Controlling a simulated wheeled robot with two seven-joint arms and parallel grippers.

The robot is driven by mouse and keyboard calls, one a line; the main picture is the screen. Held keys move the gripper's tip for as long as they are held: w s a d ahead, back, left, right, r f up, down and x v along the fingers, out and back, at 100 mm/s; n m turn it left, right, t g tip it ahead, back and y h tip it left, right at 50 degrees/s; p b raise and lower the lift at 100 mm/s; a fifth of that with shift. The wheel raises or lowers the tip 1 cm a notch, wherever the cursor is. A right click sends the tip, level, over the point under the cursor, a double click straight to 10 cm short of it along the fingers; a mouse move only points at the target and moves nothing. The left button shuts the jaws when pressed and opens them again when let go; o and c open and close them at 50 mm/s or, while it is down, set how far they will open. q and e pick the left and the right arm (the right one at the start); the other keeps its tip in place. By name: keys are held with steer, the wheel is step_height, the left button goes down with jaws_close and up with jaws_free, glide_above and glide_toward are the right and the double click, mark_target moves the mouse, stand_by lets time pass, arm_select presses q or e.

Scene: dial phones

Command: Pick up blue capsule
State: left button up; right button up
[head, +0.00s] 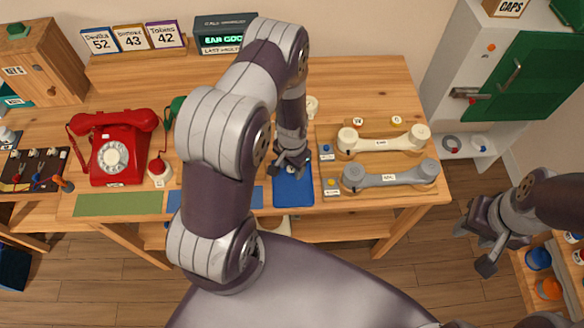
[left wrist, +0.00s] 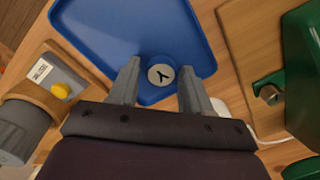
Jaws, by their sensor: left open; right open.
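The blue capsule (left wrist: 152,85) is a small round blue piece with a white top bearing a dark mark. It sits near one edge of the blue tray (left wrist: 110,30) in the left wrist view. The tray (head: 293,196) also shows on the table in the head view. My left gripper (head: 291,167) is over the tray, pointing down. Its two open fingers stand on either side of the capsule, with gaps visible in the wrist view. In the head view the gripper largely covers the capsule. My right gripper (head: 473,248) is open and empty, off the table's right side.
A red dial phone (head: 112,155) stands at the table's left. A cream handset (head: 382,143) and a grey handset (head: 388,178) lie right of the tray. A grey block with a yellow button (left wrist: 61,91) is close to my left gripper. A green-door cabinet (head: 520,75) stands at right.

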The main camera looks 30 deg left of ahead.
arm_select(q)
steer(key=shift+a, duration=0.1)
steer(key=shift+c, duration=0.6)
steer(key=c, duration=0.7)
